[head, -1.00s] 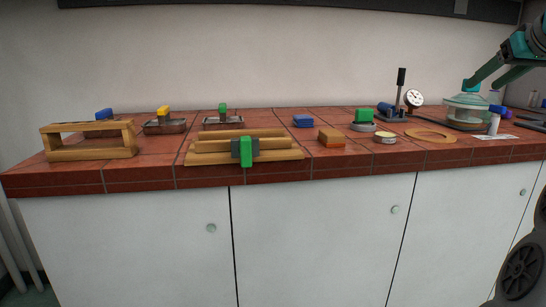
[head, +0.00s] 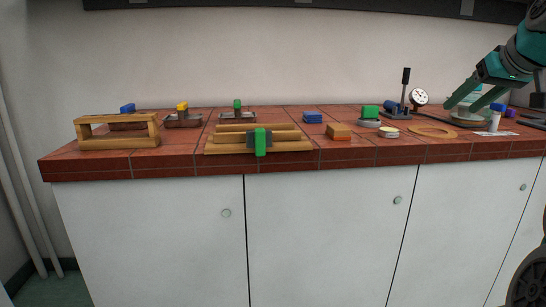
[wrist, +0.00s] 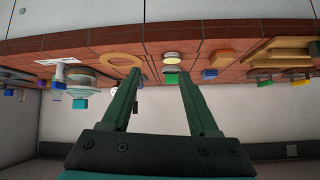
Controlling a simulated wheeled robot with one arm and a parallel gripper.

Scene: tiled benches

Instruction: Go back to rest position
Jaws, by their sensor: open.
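My gripper (head: 466,100) is at the right of the head view, raised in front of the glass-like lidded vessel at the bench's right end. In the wrist view my gripper (wrist: 155,88) shows two dark green fingers spread apart with nothing between them. That view is upside down, with the bench (wrist: 225,75) across its upper part. The fingers look clear of the bench and of everything on it.
The red-tiled bench (head: 350,155) carries a wooden frame (head: 118,143), wooden strips with a green clamp (head: 260,142), metal trays, an orange-and-wood block (head: 339,132), a wooden ring (head: 432,131) and a dial gauge (head: 418,97). White cabinets (head: 320,230) are below.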

